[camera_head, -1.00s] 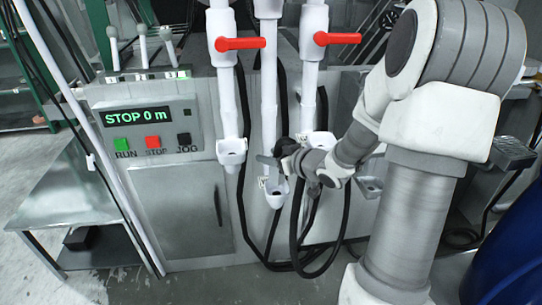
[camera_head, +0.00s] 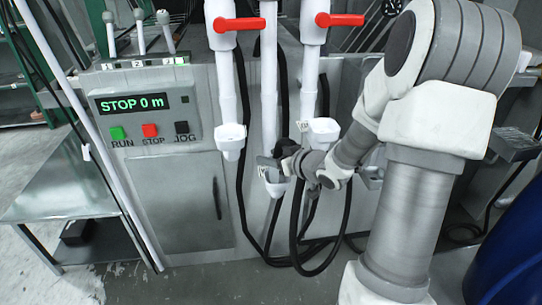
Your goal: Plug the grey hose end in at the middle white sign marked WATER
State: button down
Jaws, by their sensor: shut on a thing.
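My gripper (camera_head: 276,161) is shut on the grey hose end, at the middle white pipe (camera_head: 269,95). The hose end is small and mostly hidden by the jaws and wrist. A white cup-shaped fitting (camera_head: 275,187) at the foot of the middle pipe shows just below the jaws. A small white sign (camera_head: 263,172) is beside it, partly covered, its lettering too small to read. I cannot tell whether the hose end touches the fitting. A dark hose (camera_head: 295,222) hangs in a loop below my wrist.
Similar white fittings stand left (camera_head: 231,139) and right (camera_head: 322,131), under pipes with red valve handles. A control panel (camera_head: 145,118) reads STOP 0 m. A metal bench (camera_head: 62,192) is at left, a blue drum (camera_head: 510,255) at lower right. Several dark hoses hang below the pipes.

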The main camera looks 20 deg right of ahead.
jog(key=shift+c, duration=1.3)
grip_release()
jog(key=p+v, duration=0.6)
jog(key=v, duration=1.1)
jog(key=shift+s, duration=0.25)
jog(key=shift+d, duration=0.1)
